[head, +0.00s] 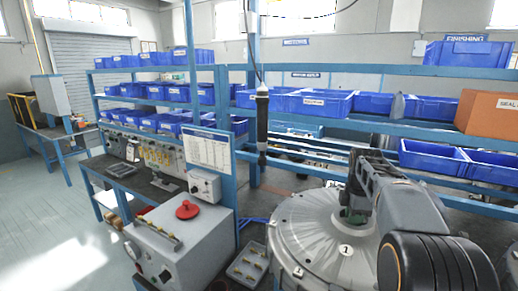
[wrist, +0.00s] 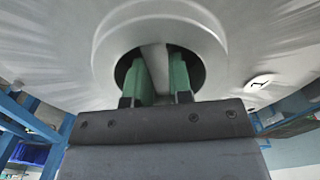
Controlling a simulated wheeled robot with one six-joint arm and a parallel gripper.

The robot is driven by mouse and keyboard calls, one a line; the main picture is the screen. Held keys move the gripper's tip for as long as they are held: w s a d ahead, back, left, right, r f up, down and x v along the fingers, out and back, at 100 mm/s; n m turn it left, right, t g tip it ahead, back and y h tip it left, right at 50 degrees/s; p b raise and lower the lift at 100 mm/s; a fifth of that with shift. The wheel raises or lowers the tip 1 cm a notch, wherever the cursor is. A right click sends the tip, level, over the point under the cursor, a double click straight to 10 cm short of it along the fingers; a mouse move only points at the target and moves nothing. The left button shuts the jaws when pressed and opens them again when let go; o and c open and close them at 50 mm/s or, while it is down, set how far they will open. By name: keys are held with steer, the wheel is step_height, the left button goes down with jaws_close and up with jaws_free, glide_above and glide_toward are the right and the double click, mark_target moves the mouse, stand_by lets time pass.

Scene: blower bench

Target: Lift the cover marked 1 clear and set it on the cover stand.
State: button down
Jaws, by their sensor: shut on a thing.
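The cover marked 1 (head: 310,235) is a large round grey metal disc with a raised hub, at the lower right of the head view. A round white label with a 1 (head: 345,250) is on its face. In the wrist view the cover (wrist: 60,50) fills the upper part, and its label (wrist: 262,81) is at the right. My gripper (wrist: 160,72) reaches into the dark central recess, its green fingers shut on the grey bar (wrist: 154,62) there. In the head view my gripper (head: 352,214) is at the hub. I cannot tell whether the cover is seated or raised. I cannot identify the cover stand.
A grey control box (head: 180,245) with a red knob (head: 187,209) stands left of the cover. A small grey tray (head: 247,266) with brass-coloured parts lies between them. Blue racks with blue bins (head: 320,102) stand behind. An orange box (head: 488,118) is at the right. Open floor (head: 60,220) lies at the left.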

steer(key=shift+r+p, duration=0.9)
steer(key=shift+p, duration=0.25)
stand_by(2.0)
steer(key=shift+t+b, duration=0.8)
steer(key=shift+b, duration=0.7)
stand_by(1.0)
steer(key=shift+r+p, duration=0.5)
steer(key=shift+p, duration=0.05)
stand_by(0.5)
steer(key=shift+s+t+b, duration=0.1)
steer(key=shift+t+b, duration=0.2)
steer(key=shift+b, duration=0.6)
stand_by(0.4)
